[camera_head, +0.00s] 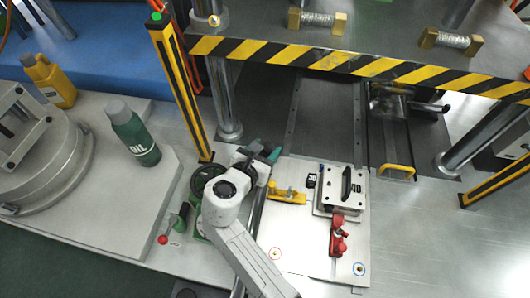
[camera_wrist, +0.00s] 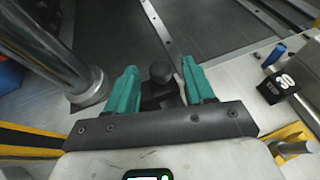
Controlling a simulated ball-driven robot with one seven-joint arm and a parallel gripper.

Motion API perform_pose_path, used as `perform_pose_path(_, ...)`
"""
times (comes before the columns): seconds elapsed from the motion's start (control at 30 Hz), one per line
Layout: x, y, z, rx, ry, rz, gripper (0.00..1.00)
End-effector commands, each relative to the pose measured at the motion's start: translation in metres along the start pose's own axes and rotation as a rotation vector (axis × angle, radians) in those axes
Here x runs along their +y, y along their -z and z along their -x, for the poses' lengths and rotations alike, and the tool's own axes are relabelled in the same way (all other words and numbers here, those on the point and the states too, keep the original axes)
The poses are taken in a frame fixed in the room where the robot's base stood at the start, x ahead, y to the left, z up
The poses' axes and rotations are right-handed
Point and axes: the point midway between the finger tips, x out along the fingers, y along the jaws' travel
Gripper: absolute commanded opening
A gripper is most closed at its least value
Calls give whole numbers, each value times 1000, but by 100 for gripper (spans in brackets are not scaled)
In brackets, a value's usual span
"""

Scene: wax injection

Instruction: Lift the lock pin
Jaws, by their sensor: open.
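My gripper (camera_wrist: 158,78) has two teal fingers and is open. In the wrist view a black round knob (camera_wrist: 161,71) on a dark base shows between the fingertips. It looks like the head of the lock pin. I cannot tell whether either finger touches it. In the head view my gripper (camera_head: 267,156) is near the back left corner of the light metal plate (camera_head: 302,247). My white wrist and arm hide the knob there.
A yellow clamp (camera_head: 288,195), a block marked 40 (camera_head: 327,199) and a red clamp (camera_head: 338,238) are on the plate. A steel column (camera_head: 222,100) and a yellow-black post (camera_head: 180,85) rise behind my gripper. A striped press edge (camera_head: 350,62) overhangs the back.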

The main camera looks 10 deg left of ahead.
Motion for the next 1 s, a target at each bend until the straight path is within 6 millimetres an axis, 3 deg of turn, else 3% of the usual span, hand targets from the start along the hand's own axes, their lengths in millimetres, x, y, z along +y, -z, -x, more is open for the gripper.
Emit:
perform_pose_path(0.3,0,0,-2,0,0,0,53)
perform_pose_path(0.83,0,0,-1,0,-1,0,2)
perform_pose_path(1.0,0,0,-1,0,-1,0,0)
